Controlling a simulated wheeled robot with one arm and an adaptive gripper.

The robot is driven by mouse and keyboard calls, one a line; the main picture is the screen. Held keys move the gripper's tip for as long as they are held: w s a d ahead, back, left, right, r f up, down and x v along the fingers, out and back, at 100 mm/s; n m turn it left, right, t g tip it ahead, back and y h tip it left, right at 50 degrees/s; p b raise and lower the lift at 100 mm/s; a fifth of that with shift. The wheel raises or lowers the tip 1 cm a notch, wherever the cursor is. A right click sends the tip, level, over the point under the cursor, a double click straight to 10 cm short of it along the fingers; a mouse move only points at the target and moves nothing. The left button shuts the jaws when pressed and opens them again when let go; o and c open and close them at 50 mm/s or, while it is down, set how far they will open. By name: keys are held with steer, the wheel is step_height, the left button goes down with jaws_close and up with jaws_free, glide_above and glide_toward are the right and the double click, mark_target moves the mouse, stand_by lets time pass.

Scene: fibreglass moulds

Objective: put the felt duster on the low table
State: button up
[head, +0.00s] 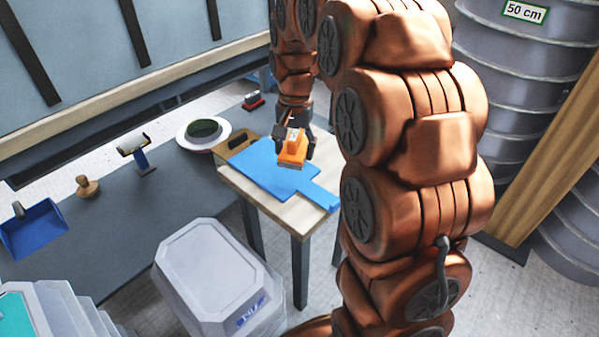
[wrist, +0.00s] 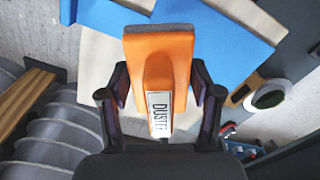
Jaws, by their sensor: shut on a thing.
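The felt duster (head: 292,153) is orange with a dark grey pad edge, and its handle label reads "DUSTER" in the wrist view (wrist: 160,55). My gripper (head: 296,143) is shut on it, with a finger on each side of the handle in the wrist view (wrist: 159,97). The low table (head: 300,222) has a pale wooden top and grey legs. A blue flat, paddle-shaped piece (head: 262,172) lies on it. The duster is over the table top and this blue piece. I cannot tell whether it touches the blue piece.
A long grey bench (head: 150,215) beside the table holds a blue dustpan (head: 33,229), a wooden knob (head: 87,187), a scraper-like tool (head: 140,157) and a white-rimmed round dish (head: 203,134). A grey lidded bin (head: 215,264) stands in front. Stacked grey moulds (head: 520,75) stand right.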

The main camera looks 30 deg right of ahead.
steer(key=s+d+f+m+b, duration=0.1)
steer(key=s, duration=0.1)
steer(key=s+d+f+m, duration=0.1)
steer(key=s+d+m, duration=0.1)
steer(key=s+d+f+m+b, duration=0.1)
steer(key=s+f+m, duration=0.1)
steer(key=s, duration=0.1)
steer(key=shift+d+b, duration=0.25)
steer(key=shift+b, duration=0.05)
steer(key=shift+d, duration=0.15)
steer(key=b, duration=0.4)
glide_above(335, 155)
steer(key=shift+d+f, duration=0.1)
steer(key=shift+f, duration=0.7)
steer(key=shift+f+b, duration=0.7)
steer(key=shift+f, duration=1)
steer(key=shift+f, duration=0.15)
steer(key=o, duration=1.2)
